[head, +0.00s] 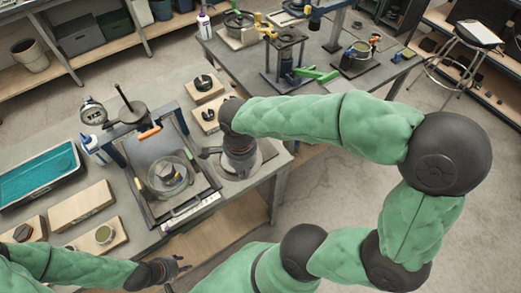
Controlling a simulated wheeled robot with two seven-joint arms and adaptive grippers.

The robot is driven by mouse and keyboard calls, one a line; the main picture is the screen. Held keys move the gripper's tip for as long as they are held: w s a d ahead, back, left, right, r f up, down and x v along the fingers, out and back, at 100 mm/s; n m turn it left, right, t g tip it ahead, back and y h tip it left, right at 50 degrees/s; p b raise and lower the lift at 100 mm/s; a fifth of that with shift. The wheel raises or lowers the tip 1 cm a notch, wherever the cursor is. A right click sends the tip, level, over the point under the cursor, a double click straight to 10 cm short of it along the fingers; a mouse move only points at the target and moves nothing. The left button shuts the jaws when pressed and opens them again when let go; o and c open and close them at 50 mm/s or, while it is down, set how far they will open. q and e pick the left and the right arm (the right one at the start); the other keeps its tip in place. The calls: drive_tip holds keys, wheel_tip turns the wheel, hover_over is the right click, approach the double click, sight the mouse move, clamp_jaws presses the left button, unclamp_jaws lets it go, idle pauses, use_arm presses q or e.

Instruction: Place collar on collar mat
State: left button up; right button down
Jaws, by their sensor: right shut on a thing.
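My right gripper (238,158) points down over a round grey mat (258,166) near the right edge of the left bench. It is shut on a dark thing, most likely the collar, which is largely hidden by the gripper and hard to tell apart from it. I cannot tell whether it touches the mat. My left gripper (182,267) is open and empty in front of the bench's front edge, at the bottom of the view.
A press-like frame with a tray (150,212) and a glass bowl (168,176) stands left of the mat. Wooden blocks with dark parts (203,84) lie behind it. A teal-lined tray (38,176) is at far left. A second bench (236,62) with tools stands behind.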

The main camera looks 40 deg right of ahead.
drive_tip(key=w+d+f+b, duration=0.1)
drive_tip(key=w+d+f, duration=0.1)
drive_tip(key=d, duration=0.1)
drive_tip(key=w+d+f+b, duration=0.1)
drive_tip(key=w+d+f, duration=0.1)
drive_tip(key=d+f, duration=0.1)
drive_tip(key=w+d+f+b, duration=0.1)
drive_tip(key=w+d+f, duration=0.2)
drive_tip(key=shift+d+f, duration=0.2)
drive_tip(key=shift+d, duration=0.05)
drive_tip(key=shift+w+d+f+b, duration=0.1)
drive_tip(key=shift+d+f+b, duration=0.05)
drive_tip(key=shift+f+b, duration=0.15)
drive_tip(key=f, duration=0.1)
drive_tip(key=f+b, duration=0.1)
drive_tip(key=f, duration=0.1)
drive_tip(key=shift+w+d+f, duration=0.2)
drive_tip(key=shift+f, duration=0.1)
drive_tip(key=shift+r, duration=0.1)
drive_tip(key=shift+f, duration=0.2)
drive_tip(key=c, duration=1.4)
unclamp_jaws()
drive_tip(key=shift+o, duration=0.2)
